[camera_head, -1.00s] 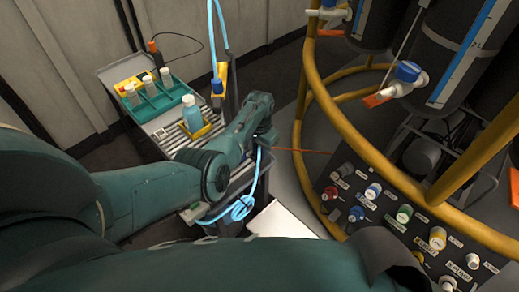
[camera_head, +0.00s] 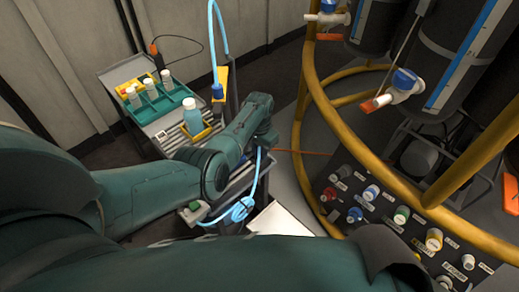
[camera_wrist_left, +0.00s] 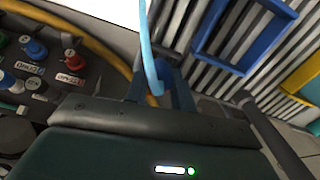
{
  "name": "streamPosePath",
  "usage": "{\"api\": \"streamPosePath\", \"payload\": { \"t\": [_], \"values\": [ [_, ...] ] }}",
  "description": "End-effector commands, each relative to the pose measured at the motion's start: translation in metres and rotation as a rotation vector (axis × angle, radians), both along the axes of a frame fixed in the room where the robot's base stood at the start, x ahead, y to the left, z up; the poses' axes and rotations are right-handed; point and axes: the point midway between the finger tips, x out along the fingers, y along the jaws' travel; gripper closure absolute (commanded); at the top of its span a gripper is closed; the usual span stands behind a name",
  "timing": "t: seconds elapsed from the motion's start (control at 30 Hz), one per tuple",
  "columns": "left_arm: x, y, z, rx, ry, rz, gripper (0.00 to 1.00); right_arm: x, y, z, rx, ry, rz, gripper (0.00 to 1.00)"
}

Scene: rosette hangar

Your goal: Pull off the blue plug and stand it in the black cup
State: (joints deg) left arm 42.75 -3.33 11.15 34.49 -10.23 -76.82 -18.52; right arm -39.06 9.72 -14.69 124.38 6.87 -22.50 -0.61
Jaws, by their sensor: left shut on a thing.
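My left gripper (camera_head: 266,138) is beside the trolley, mostly hidden by my wrist in the head view. In the head view the hose (camera_head: 258,165) hangs below the gripper to a loose coil. Whether the plug still touches a socket is hidden. I cannot make out the black cup for certain. My right gripper is not in view.
The trolley (camera_head: 112,72) carries a green rack (camera_head: 152,108) of bottles and a blue bottle (camera_head: 192,116). Another blue hose end (camera_head: 217,90) stands by a yellow holder. A yellow rail (camera_head: 325,105) curves around a panel with coloured connectors (camera_head: 354,215) and dark tanks at right.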

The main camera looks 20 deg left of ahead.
Motion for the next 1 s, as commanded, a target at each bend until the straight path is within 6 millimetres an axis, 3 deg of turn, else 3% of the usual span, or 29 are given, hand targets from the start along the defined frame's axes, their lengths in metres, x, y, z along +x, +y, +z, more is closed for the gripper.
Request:
{"api": "streamPosePath", "payload": {
  "t": [0.4,1.0],
  "values": [
    [0.001,0.000,0.019,0.000,-0.003,0.000,1.00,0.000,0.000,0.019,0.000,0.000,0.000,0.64],
    [0.002,0.000,0.019,0.000,-0.003,0.000,1.00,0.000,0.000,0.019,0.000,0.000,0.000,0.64]
  ]
}}
